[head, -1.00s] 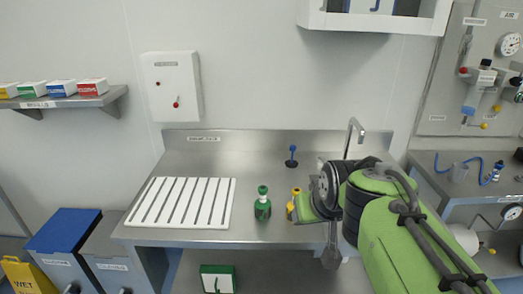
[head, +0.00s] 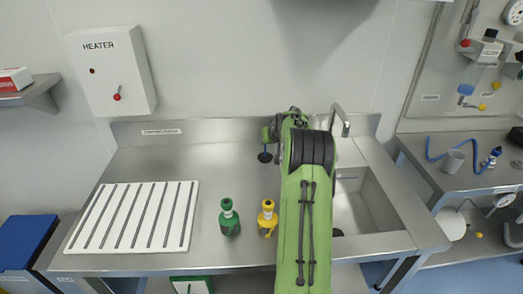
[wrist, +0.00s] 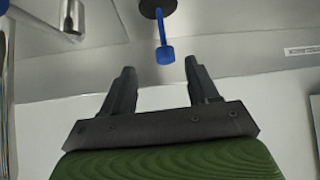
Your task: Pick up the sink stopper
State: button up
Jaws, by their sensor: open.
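The sink stopper (head: 265,156) has a black round base and a thin blue handle. In the head view it sits on the steel counter near the back wall, left of the sink, partly beside my arm. In the wrist view the stopper's blue handle (wrist: 165,45) points toward my gripper (wrist: 159,68), with the black disc at the top edge. My gripper's two dark fingers are apart and empty. The handle's knob shows just beyond the fingertips, in line with the gap between them. In the head view my arm mostly hides the fingers.
The faucet (head: 339,120) and sink (head: 355,208) are right of my arm. A green-capped bottle (head: 229,218) and a yellow-capped bottle (head: 268,218) stand nearer the front. A white slatted rack (head: 135,215) lies at left. The counter between rack and stopper is clear.

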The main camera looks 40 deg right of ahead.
jog(key=x, duration=1)
jog(key=shift+a+f, duration=0.2)
jog(key=shift+a, duration=0.1)
jog(key=shift+r, duration=0.1)
jog(key=shift+s+a, duration=0.1)
jog(key=c, duration=1)
notch_tip(320, 180, up, 10)
jog(key=shift+r+p, duration=0.1)
jog(key=shift+p, duration=0.8)
jog(key=shift+c, duration=0.2)
